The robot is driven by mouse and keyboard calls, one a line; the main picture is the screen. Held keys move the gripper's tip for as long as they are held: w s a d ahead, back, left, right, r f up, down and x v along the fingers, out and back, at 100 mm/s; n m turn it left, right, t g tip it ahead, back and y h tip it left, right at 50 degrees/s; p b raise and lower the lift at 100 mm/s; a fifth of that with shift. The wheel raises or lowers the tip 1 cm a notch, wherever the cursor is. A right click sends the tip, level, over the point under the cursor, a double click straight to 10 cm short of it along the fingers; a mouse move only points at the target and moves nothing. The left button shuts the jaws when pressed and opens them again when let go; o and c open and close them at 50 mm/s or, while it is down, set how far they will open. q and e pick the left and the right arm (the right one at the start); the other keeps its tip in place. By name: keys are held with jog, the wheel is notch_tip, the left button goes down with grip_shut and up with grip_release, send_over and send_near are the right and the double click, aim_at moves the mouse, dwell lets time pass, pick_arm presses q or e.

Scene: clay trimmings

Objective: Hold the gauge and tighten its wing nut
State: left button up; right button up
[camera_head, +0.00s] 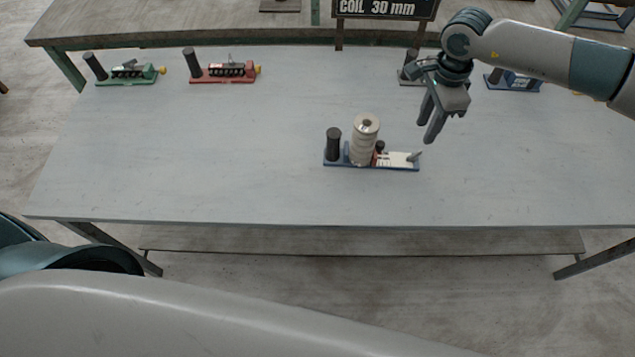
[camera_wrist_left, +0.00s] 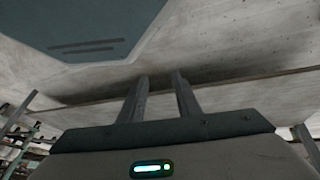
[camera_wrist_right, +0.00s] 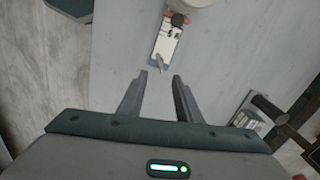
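The nearest gauge (camera_head: 398,167) has a blue base and sits near the middle of the table. It carries a dark upright post, a pale ribbed cylinder (camera_head: 364,142), a small dark knob and a white plate. A small grey piece that looks like the wing nut (camera_head: 413,157) stands at its right end. My right gripper (camera_head: 427,132) is open and empty, pointing down above and right of that end. The right wrist view shows the white plate (camera_wrist_right: 165,46) ahead of the fingertips (camera_wrist_right: 160,75). My left gripper (camera_wrist_left: 160,75) is open and empty, outside the head view.
A green-based gauge (camera_head: 128,80) and a red-based gauge (camera_head: 222,78) stand at the back left. Another blue-based gauge (camera_head: 513,83) and a partly hidden one stand at the back right. A sign reading "COIL 30 mm" (camera_head: 385,9) stands behind. The table's (camera_head: 180,150) left front is clear.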

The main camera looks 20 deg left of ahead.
pick_arm(q)
jog(key=w+d+r+n+t+h, duration=0.2)
jog(key=w+d+r+n, duration=0.15)
jog(key=r, duration=0.85)
jog(key=w+d+r+n+t+h, duration=0.25)
jog(key=d+r, duration=0.25)
jog(key=r, duration=0.7)
jog(key=w+d+r+n+t+h, duration=0.1)
jog(key=w+d+r+n+t, duration=0.3)
jog(key=r, duration=0.8)
jog(key=w+d+r+n+t+y, duration=0.1)
jog(key=w+r+n+t, duration=0.1)
jog(key=w+r+n, duration=0.55)
jog(key=n+t+y, duration=0.3)
jog(key=n+y, duration=0.2)
jog(key=n, duration=1)
send_near(334, 156)
jog(key=shift+g+h, duration=0.25)
jog(key=s+r, duration=0.2)
jog(key=r, duration=0.1)
jog(key=s+r, duration=0.1)
jog(key=r, duration=0.1)
jog(key=shift+s+a+r, duration=0.2)
jog(key=shift+w+a+r+n+y, duration=0.1)
jog(key=shift+w+n+y, duration=0.55)
jog(key=shift+n, duration=0.7)
jog(key=shift+w, duration=0.15)
jog(key=w, duration=1.7)
jog(key=shift+w+d, duration=0.1)
jog(key=shift+d, duration=0.2)
